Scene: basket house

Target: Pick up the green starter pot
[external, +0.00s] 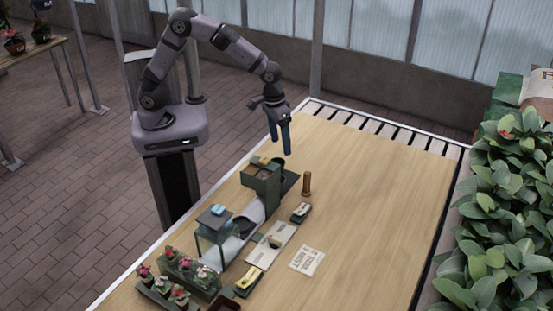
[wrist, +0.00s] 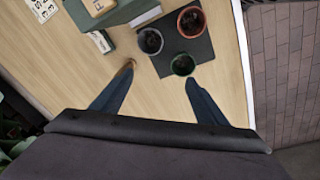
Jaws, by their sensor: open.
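The green starter pot (wrist: 183,65) stands on a dark mat (wrist: 207,57), with its rim and dark inside facing up in the wrist view. My gripper (wrist: 159,76) is open and empty above the table, and the tip of its right finger overlaps the near rim of the pot in that view. I cannot tell whether they touch. A grey pot (wrist: 150,41) and a reddish pot (wrist: 191,22) stand on the same mat. In the external view my gripper (external: 280,146) points down above the mat; the pots are mostly hidden behind a green box.
The green box (external: 262,180) stands beside the mat. A wooden upright tool (external: 306,184) stands near it; its brown top shows by my left fingertip. Potted flowers (external: 180,270) and cards (external: 307,261) lie farther along the table. The table's right side is clear.

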